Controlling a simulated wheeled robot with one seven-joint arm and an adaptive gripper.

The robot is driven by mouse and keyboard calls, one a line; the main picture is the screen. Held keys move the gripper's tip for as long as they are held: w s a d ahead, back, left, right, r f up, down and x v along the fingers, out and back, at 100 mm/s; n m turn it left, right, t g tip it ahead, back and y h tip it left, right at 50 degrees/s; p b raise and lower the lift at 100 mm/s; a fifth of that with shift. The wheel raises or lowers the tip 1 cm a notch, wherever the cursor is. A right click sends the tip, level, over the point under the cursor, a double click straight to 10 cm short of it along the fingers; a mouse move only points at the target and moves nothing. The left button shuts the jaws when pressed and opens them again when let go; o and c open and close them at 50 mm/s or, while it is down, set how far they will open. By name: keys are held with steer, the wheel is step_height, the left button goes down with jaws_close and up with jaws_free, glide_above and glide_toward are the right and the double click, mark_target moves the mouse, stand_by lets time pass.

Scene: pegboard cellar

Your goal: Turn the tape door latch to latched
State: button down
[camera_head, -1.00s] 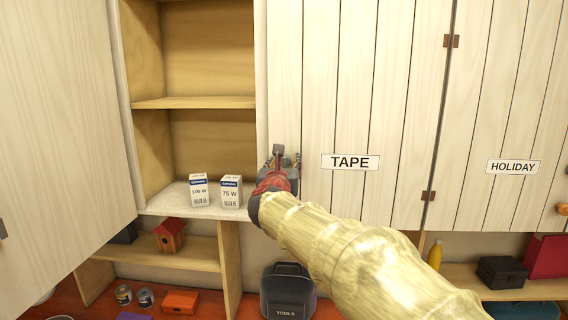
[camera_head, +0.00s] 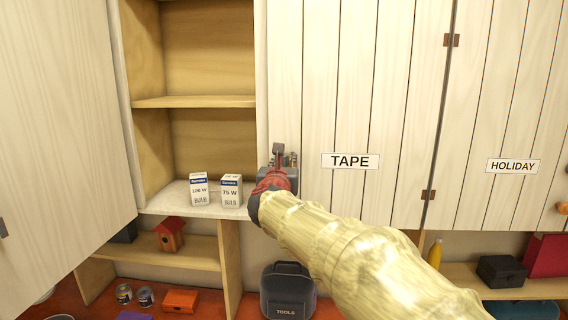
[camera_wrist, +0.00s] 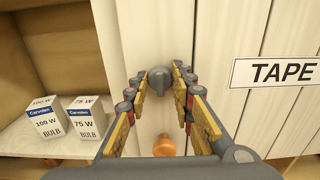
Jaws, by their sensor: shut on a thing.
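The tape door (camera_head: 350,100) is pale planked wood with a black-on-white TAPE label (camera_head: 350,161), and it looks closed. The grey latch (camera_wrist: 159,77) is near the door's left edge in the wrist view. Its upper part (camera_head: 278,149) shows above my gripper in the head view. My gripper (camera_wrist: 158,92) is shut on the latch, with a finger on each side of it. In the head view my gripper (camera_head: 280,162) and wrist hide most of the latch, so its exact angle is hard to tell there.
An orange-brown knob (camera_wrist: 164,146) sits below the latch. Two bulb boxes, 100 W (camera_head: 200,189) and 75 W (camera_head: 230,191), stand on the open shelf at left. An open cabinet door (camera_head: 60,120) fills the far left. The HOLIDAY door (camera_head: 512,90) is at right.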

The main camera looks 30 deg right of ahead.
steer(key=shift+f+m+b, duration=0.1)
steer(key=shift+m+b, duration=0.2)
steer(key=shift+b, duration=0.3)
steer(key=m+b, duration=0.2)
steer(key=b, duration=0.2)
steer(key=shift+f+m, duration=0.15)
steer(key=shift+m, duration=0.25)
steer(key=m+b, duration=0.5)
steer(key=b, duration=0.2)
steer(key=m+b, duration=0.4)
steer(key=m, duration=0.1)
steer(key=shift+s+d+f+b, duration=0.1)
steer(key=shift+b, duration=0.3)
steer(key=m+b, duration=0.4)
steer(key=shift+m, duration=0.4)
steer(key=c, duration=1.5)
jaws_free()
steer(key=shift+c, duration=0.2)
